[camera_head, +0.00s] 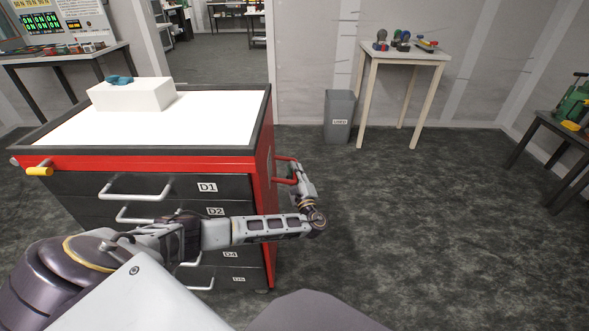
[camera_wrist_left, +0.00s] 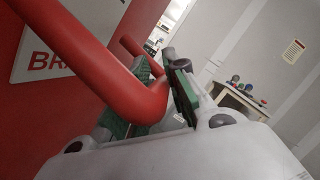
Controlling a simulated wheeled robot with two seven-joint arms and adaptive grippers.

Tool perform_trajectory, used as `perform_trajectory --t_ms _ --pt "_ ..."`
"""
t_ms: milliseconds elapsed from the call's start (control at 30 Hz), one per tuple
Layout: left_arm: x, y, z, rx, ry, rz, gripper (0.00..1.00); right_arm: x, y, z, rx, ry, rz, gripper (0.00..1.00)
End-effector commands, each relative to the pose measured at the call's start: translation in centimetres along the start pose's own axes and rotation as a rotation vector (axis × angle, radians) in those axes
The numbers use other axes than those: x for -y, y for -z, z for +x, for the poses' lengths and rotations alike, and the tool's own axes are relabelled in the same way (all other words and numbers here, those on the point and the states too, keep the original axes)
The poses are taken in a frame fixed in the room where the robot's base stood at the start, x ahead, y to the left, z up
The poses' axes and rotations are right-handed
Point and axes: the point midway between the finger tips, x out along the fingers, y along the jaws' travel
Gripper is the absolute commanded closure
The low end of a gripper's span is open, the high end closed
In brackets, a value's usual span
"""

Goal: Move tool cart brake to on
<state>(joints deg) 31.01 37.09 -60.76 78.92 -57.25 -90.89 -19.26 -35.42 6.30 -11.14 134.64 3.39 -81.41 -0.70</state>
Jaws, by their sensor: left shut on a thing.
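The tool cart (camera_head: 262,150) has a red frame, dark drawers and a white top. Its brake is a bent red bar (camera_head: 286,159) on the cart's right side. It looks large in the left wrist view (camera_wrist_left: 88,52), beside a white label (camera_wrist_left: 42,52) starting with "BR". My left gripper (camera_head: 294,178) is at the bar, its green-padded fingers (camera_wrist_left: 155,95) on either side of it and shut on it. The gripper body partly hides the bar's end and the contact. My right gripper is in neither view.
A white block with a teal item (camera_head: 122,94) stands on the cart top. A yellow-gripped handle (camera_head: 39,171) juts out at the cart's left. A grey bin (camera_head: 339,116) and a small table (camera_head: 405,54) stand by the back wall. The floor right of the cart is clear.

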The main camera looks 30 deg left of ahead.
Motion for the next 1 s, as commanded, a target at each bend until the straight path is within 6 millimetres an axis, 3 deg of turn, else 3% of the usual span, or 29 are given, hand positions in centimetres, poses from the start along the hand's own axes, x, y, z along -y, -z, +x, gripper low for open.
perform_trajectory --t_ms 300,700,733,800,900,1000 --pt "-1.9 0.9 -0.5 -0.006 0.09 0.221 1.0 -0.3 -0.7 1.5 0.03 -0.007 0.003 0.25" --pt "-2.5 1.1 -0.7 -0.008 0.106 0.263 1.0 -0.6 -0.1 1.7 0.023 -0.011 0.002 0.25" --pt "-2.5 1.1 -0.7 -0.008 0.105 0.264 0.83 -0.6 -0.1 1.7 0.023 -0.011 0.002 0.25" --pt "-2.5 1.1 -0.7 -0.008 0.105 0.264 0.74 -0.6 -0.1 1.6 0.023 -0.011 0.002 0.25" --pt "-2.5 1.1 -0.6 -0.006 0.105 0.263 0.63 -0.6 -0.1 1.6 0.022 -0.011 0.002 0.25" --pt "-2.4 1.0 -0.6 -0.005 0.105 0.262 0.63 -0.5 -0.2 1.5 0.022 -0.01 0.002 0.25"
